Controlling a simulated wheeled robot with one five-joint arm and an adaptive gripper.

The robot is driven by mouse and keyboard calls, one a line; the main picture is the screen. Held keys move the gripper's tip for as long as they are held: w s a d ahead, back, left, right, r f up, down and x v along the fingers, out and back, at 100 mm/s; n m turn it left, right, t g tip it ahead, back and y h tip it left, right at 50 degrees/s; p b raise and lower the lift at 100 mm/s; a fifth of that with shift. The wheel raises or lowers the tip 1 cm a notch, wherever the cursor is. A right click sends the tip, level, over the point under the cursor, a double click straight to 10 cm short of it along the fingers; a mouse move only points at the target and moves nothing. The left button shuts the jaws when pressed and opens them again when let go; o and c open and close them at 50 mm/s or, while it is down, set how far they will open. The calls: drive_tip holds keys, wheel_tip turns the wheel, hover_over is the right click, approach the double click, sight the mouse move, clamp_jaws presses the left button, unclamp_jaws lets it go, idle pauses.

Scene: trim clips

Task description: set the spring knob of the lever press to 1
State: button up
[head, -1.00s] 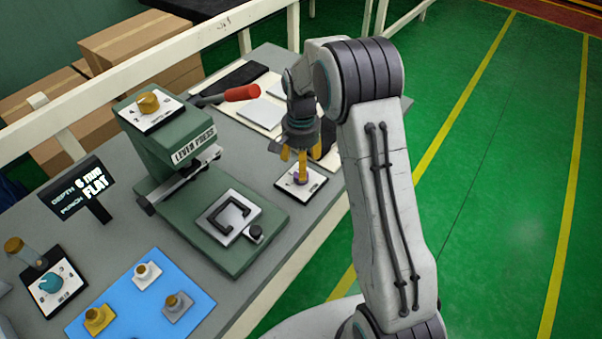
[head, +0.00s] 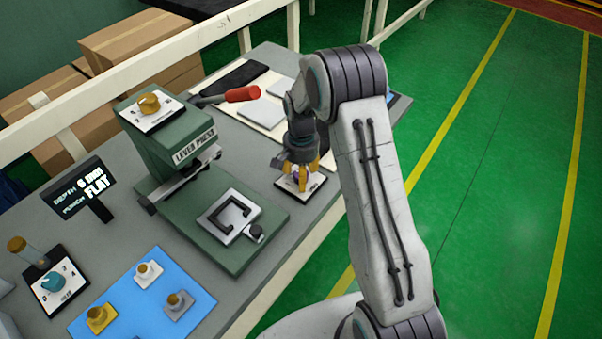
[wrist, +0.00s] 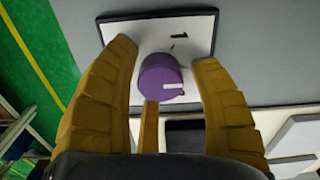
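In the wrist view a purple round knob (wrist: 161,77) with a white pointer mark stands on a white, dark-edged plate (wrist: 197,35). The mark points toward the picture's right, not at the printed "1" (wrist: 180,35) above the knob. No label naming it as the spring knob is readable. My gripper (wrist: 165,85) is open, its yellow fingers left and right of the knob with gaps on both sides. In the head view my gripper (head: 302,172) is low over the plate (head: 290,184), mostly hiding the knob. The green lever press (head: 180,140) stands to its left.
The press has a brass knob (head: 149,103) on top and a red-handled lever (head: 242,94). A teal dial (head: 53,281) and a blue mat (head: 135,314) with small knobbed parts lie at lower left. A sign (head: 78,190) stands left of the press.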

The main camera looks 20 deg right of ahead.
drive_tip(key=c, duration=1)
drive_tip(key=shift+n, duration=0.3)
drive_tip(key=shift+f+n+b, duration=0.15)
drive_tip(key=shift+n+b, duration=0.7)
drive_tip(key=shift+n, duration=0.05)
drive_tip(key=n+b, duration=0.1)
drive_tip(key=n, duration=0.2)
drive_tip(key=shift+n+b, duration=0.3)
drive_tip(key=shift+b, duration=0.1)
drive_tip(key=n+b, duration=0.1)
drive_tip(key=n, duration=0.4)
drive_tip(key=shift+s+n+b, duration=0.15)
drive_tip(key=shift+n+b, duration=0.25)
drive_tip(key=o, duration=1.2)
drive_tip(key=shift+r, duration=0.3)
